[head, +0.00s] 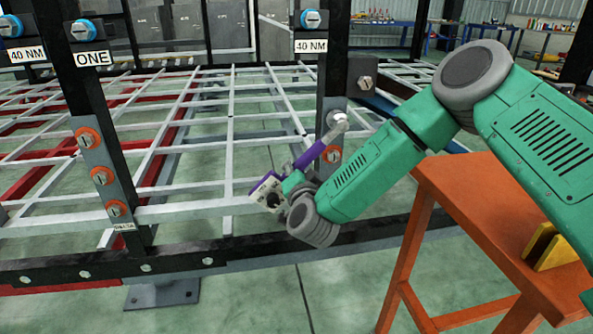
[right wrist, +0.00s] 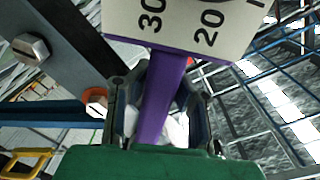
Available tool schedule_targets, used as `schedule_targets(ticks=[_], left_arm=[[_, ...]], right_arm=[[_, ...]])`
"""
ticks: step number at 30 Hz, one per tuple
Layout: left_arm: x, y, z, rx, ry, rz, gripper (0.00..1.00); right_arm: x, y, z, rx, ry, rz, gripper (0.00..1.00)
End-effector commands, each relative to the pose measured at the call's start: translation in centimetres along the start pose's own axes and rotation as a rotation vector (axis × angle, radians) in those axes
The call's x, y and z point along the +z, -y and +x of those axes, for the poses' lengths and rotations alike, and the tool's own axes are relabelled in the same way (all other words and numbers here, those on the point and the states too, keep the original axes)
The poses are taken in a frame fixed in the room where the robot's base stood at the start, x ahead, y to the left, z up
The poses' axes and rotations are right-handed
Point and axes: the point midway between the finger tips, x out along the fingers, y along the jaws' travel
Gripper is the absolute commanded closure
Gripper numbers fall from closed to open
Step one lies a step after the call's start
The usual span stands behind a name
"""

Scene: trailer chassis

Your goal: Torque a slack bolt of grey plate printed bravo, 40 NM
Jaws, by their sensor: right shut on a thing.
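My right gripper (head: 291,183) is shut on a purple torque wrench (head: 311,152), with the white dial box (head: 266,191) at its lower left end. In the right wrist view the fingers (right wrist: 157,105) close around the purple handle (right wrist: 163,98), and the dial (right wrist: 185,22) shows 30 and 20. The wrench's round head (head: 337,120) is at the upper part of the plate on the right post; I cannot tell if it sits on a bolt. An orange-ringed bolt (head: 332,155) shows just below. A grey plate (head: 96,157) on the left post has several orange-ringed bolts; its small label (head: 125,227) is unreadable.
A bare bolt (head: 365,83) sticks out beside the right post. An orange table (head: 500,215) with a yellow holder (head: 556,247) stands at right. The dark chassis rail (head: 250,247) crosses low in front.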

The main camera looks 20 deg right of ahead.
Motion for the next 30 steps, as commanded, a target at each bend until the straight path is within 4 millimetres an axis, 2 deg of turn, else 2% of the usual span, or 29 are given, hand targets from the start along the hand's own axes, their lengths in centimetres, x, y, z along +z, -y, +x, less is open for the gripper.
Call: schedule_targets(ticks=[9,22,30], left_arm=[[0.0,0.0,-0.1,0.000,0.000,0.000,0.60],[0.0,0.0,-0.2,0.000,0.000,0.000,0.60],[0.0,0.0,-0.4,0.000,0.000,0.000,0.60]], right_arm=[[-0.1,1.3,0.0,-0.004,-0.001,0.073,1.00],[-0.1,1.4,0.0,-0.004,-0.001,0.084,1.00],[-0.3,2.3,0.0,-0.005,0.001,0.141,1.00]])
